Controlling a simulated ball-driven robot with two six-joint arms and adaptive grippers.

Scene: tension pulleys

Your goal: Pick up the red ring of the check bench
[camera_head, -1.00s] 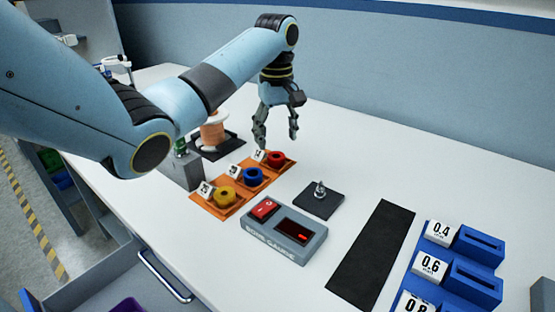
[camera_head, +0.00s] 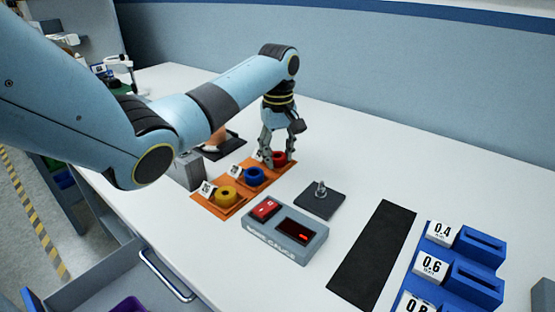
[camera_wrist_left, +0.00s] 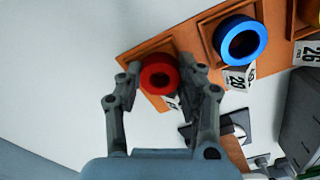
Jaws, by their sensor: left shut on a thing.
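The red ring (camera_head: 279,158) sits at the far end of the orange tray (camera_head: 232,210), partly hidden by my fingers in the head view. In the left wrist view the red ring (camera_wrist_left: 158,74) lies between my two fingers, with its dark hole facing the camera. My left gripper (camera_head: 275,162) points down and is shut on the red ring, at the level of the tray. It also shows in the left wrist view (camera_wrist_left: 158,78), with a finger on each side of the ring. My right gripper is not in view.
A blue ring (camera_head: 253,175) and a yellow ring (camera_head: 225,196) sit in the same tray, with number tags beside them. A grey bore gauge (camera_head: 284,233), a dark plate with a peg (camera_head: 320,198), a black strip (camera_head: 372,250) and blue holders (camera_head: 470,272) stand to the right.

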